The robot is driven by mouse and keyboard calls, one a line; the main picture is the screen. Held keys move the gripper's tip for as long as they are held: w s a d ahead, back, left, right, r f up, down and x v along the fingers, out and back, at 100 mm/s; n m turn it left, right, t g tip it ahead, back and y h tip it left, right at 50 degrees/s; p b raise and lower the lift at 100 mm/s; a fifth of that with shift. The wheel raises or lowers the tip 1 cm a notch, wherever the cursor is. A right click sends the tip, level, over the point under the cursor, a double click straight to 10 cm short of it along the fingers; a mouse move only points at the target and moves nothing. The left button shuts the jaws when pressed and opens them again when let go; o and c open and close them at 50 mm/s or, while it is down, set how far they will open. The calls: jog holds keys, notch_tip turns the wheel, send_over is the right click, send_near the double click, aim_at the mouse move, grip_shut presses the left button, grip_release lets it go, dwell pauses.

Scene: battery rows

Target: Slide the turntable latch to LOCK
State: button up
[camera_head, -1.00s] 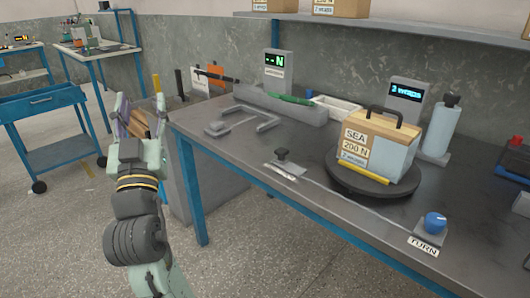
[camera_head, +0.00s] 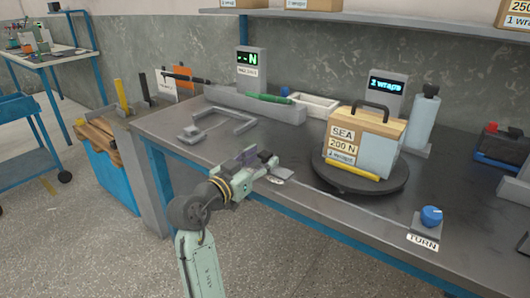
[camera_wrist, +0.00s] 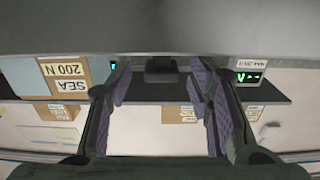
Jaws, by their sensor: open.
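The turntable (camera_head: 325,176) is a dark round disc on the bench, carrying a box with a SEA 200 N label (camera_head: 342,144) and a black handle. The latch plate (camera_head: 283,172) lies at the bench's front edge, left of the turntable; its knob is mostly hidden by my gripper in the head view. My gripper (camera_head: 263,161) is open just at the latch, low over the bench edge. In the wrist view a dark block, seemingly the latch knob (camera_wrist: 160,67), shows between the spread purple-padded fingers (camera_wrist: 160,82). Whether they touch it I cannot tell.
A blue TURN knob (camera_head: 432,216) sits right of the turntable at the front edge. A grey bracket (camera_head: 190,135) lies at the bench's left. A bottle (camera_head: 423,120) and a "2 wraps" display (camera_head: 387,87) stand behind the box. Bare bench lies left of the latch.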

jog(key=shift+x, duration=1.25)
jog(key=shift+c, duration=0.4)
grip_shut()
